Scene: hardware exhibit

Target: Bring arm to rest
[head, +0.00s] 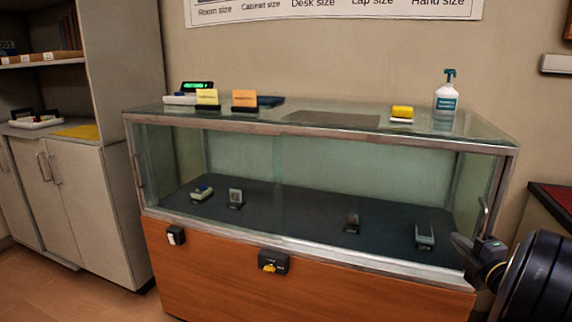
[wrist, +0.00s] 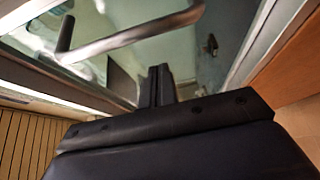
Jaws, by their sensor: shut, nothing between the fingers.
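My gripper (head: 468,247) is at the right of the head view, by the right front corner of a glass display case (head: 440,282). Part of my arm fills the lower right corner. In the wrist view my gripper (wrist: 160,72) has its two dark fingers together, with nothing between them. A grey metal handle (wrist: 130,38) crosses the wrist view just ahead and to the left of the fingers. I cannot tell whether the fingers touch the handle or the glass. The same handle (head: 483,214) shows at the case's right end in the head view.
Several small devices sit inside on the dark floor. A grey cabinet (head: 95,205) stands left. A dark red-topped surface (head: 553,197) is close at right. Floor (head: 80,298) shows at lower left.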

